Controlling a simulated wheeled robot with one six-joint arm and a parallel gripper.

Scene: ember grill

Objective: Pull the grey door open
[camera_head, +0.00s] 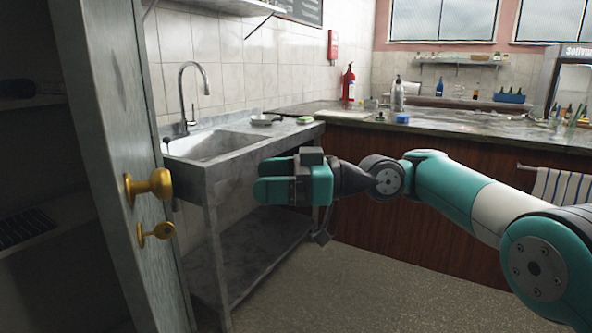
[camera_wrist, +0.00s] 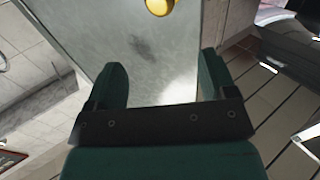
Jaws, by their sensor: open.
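The grey door (camera_head: 125,125) stands at the left in the head view, seen near its edge, ajar, with a dark space with shelves to its left. It has a brass knob (camera_head: 150,186) and a smaller brass knob (camera_head: 157,233) below it. My gripper (camera_head: 258,181) is to the right of the knobs, apart from them, in front of the sink. In the wrist view my gripper (camera_wrist: 165,88) is open and empty, with its two fingers apart. The door face (camera_wrist: 160,50) lies beyond the fingers, and a brass knob (camera_wrist: 159,6) shows at the top edge.
A stone sink unit (camera_head: 230,150) with a tap (camera_head: 186,95) stands behind my gripper. A counter (camera_head: 430,122) with bottles runs along the back. A red extinguisher (camera_head: 348,85) is near the wall. The floor (camera_head: 330,290) in front is clear.

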